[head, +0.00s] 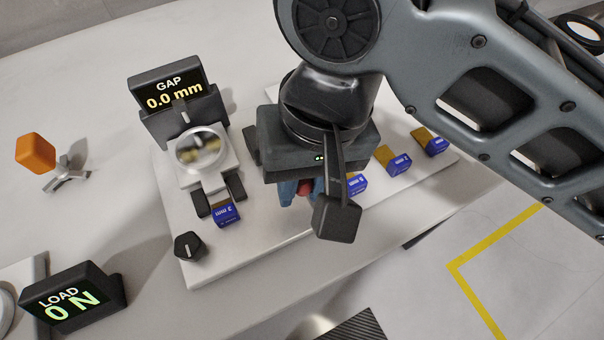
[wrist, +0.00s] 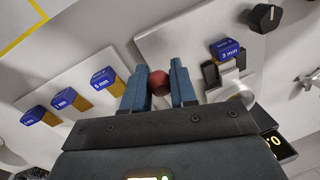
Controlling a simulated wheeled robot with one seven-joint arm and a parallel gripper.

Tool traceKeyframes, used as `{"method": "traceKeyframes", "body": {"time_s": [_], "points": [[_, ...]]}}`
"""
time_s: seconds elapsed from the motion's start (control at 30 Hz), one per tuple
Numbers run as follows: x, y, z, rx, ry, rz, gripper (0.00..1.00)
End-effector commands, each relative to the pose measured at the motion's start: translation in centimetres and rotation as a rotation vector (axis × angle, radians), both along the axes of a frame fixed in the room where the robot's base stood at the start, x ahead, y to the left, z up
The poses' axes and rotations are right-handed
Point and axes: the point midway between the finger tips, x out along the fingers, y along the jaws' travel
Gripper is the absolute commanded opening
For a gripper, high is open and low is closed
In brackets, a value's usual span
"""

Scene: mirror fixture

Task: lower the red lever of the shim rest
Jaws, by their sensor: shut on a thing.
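The red knob of the lever (wrist: 159,83) shows between the two blue fingers of my gripper (wrist: 158,78) in the wrist view. The gripper is shut on it. In the head view the red knob (head: 304,188) peeks out below my gripper (head: 303,191), and my wrist hides most of it. The lever's arm and pivot are hidden, so I cannot tell its angle. The shim rest (head: 234,186) has dark guide blocks, left of my gripper. The blue-ended 3 mm shim (head: 226,213) sits at its front; it also shows in the wrist view (wrist: 225,48).
A round mirror (head: 202,148) stands behind the rest, before a display reading GAP 0.0 mm (head: 168,94). A black knob (head: 188,246) is at the plate's front corner. Several spare shims (head: 393,160) lie to the right. A LOAD 0 N display (head: 73,297) is front left.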

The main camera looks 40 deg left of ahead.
Motion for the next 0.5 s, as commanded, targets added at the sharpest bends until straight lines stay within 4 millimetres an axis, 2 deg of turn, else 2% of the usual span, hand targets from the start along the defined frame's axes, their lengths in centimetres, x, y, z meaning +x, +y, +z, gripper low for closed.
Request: {"method": "traceKeyframes", "body": {"time_s": [0.03, 0.2, 0.5], "points": [[0.0, 0.2, 0.9, 0.005, 0.001, -0.002, 0.00], [0.2, 0.6, 2.0, 0.008, 0.001, -0.002, 0.00], [0.4, 1.0, 2.2, 0.009, -0.003, -0.002, 0.00]]}}
